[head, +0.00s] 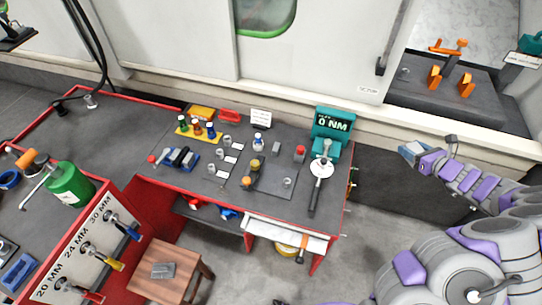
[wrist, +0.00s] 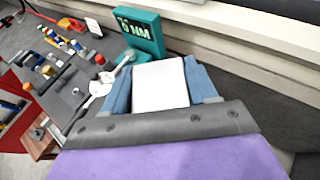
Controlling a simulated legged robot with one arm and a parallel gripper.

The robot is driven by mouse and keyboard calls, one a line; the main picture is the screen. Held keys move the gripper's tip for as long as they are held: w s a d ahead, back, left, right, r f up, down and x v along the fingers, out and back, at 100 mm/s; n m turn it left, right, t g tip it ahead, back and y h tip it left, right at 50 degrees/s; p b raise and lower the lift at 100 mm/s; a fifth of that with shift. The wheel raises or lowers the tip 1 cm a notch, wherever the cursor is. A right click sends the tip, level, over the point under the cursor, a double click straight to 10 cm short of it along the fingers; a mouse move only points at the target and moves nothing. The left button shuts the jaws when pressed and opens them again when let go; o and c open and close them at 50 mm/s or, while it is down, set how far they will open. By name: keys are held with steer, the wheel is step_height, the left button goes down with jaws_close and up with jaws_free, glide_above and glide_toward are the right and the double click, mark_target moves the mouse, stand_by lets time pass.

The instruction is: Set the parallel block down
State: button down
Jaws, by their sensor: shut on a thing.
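My gripper (head: 410,148) is at the right of the head view, in the air to the right of the red-edged workbench. In the wrist view its blue fingers (wrist: 162,82) are shut on a pale, flat-faced block (wrist: 160,86), which I take as the parallel block. The block sits between the two fingers, and its lower end is hidden by the gripper body. In the head view the block is too small to make out clearly. A grey block (head: 162,270) lies on a wooden stool (head: 145,288) at the lower left.
The workbench (head: 320,200) carries a teal torque display (head: 332,124), a torque wrench (head: 318,185), bottles and small parts. A green canister (head: 70,184) stands at the left. Orange-handled fixtures (head: 450,70) are at the upper right. Floor (head: 385,190) is clear beside the bench.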

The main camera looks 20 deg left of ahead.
steer(key=d+f+n+y, duration=0.1)
steer(key=d+f, duration=0.2)
steer(key=f, duration=0.1)
steer(key=n+g+y, duration=0.5)
steer(key=n+g, duration=0.4)
steer(key=g, duration=0.1)
glide_toward(322, 203)
steer(key=a, duration=0.6)
steer(key=a+b, duration=0.1)
steer(key=a, duration=0.2)
steer(key=shift+w+a, duration=0.15)
steer(key=shift+w, duration=0.2)
steer(key=shift+a+f+b, duration=0.1)
steer(key=shift+a+b, duration=0.25)
steer(key=shift+a, duration=1.85)
steer(key=shift+d, duration=0.1)
